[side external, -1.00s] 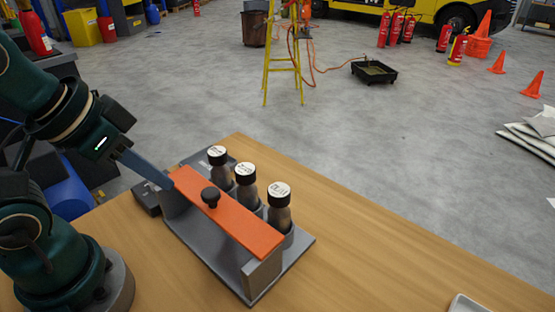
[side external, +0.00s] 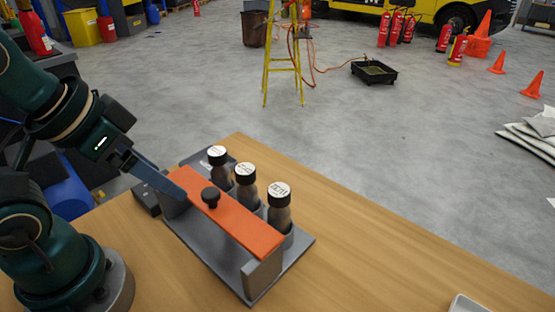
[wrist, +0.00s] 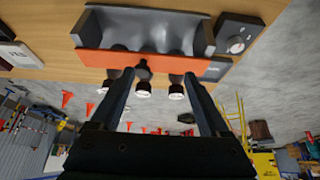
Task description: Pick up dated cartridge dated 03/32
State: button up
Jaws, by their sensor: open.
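Three grey cartridges with black caps and white labelled tops stand upright in a row in a grey holder (side external: 218,262): a far one (side external: 217,155), a middle one (side external: 245,173) and a near one (side external: 279,192). The label dates are too small to read, so I cannot tell which is 03/32. An orange bar (side external: 250,228) with a black knob (side external: 210,197) runs alongside the row. My gripper (side external: 180,194) is open and empty, its fingertips by the bar's far left end. In the wrist view, the caps show between or near my two fingers (wrist: 158,74).
A small dark box (side external: 146,199) sits at the holder's left end; it shows a round dial (wrist: 236,44) in the wrist view. A pale tray (side external: 468,303) lies at the table's front edge.

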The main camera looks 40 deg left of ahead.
jog(key=w+a+r+m+t+y, duration=0.2)
jog(key=w+a+r+t, duration=0.2)
jog(key=w+r+t, duration=0.65)
jog(key=m+g+h, duration=0.8)
jog(key=m+h, duration=0.3)
jog(key=h, duration=0.2)
send_over(241, 168)
jog(key=s+a, duration=0.1)
jog(key=a, duration=0.1)
notch_tip(241, 168, down, 9)
notch_tip(241, 168, down, 4)
jog(key=s+a+n, duration=0.2)
jog(key=s+a, duration=0.1)
jog(key=shift+g, duration=0.25)
jog(key=shift+x, duration=2.8)
jog(key=shift+w+a, duration=0.15)
